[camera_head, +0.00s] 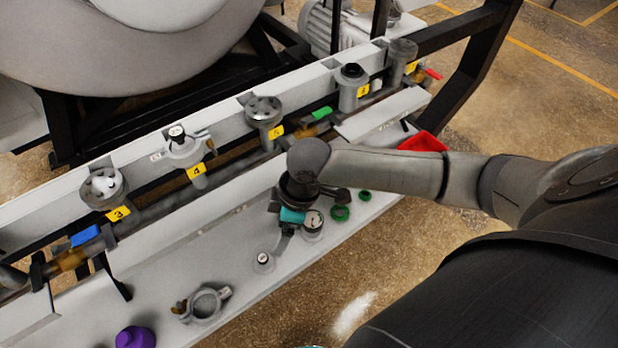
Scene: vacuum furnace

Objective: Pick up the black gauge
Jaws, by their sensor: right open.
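My right gripper (306,205) hangs over the white shelf (235,236), pointing down, with its fingers apart. My arm and wrist hide part of what lies beneath it. A small grey cylinder with a dark-rimmed top (312,223) stands on the shelf just in front of the gripper. A teal piece (292,215) shows beside it, close under the gripper. I cannot tell whether either belongs to the black gauge. A black-capped fitting (351,72) stands on the back rail, apart from the gripper. My left gripper is not in view.
Numbered fittings, such as a silver one (264,112), line the back rail. A small white-topped piece (264,261), a ring clamp (205,304), a purple piece (136,337) and green rings (340,213) lie on the shelf. A red tray (423,142) is at the right end.

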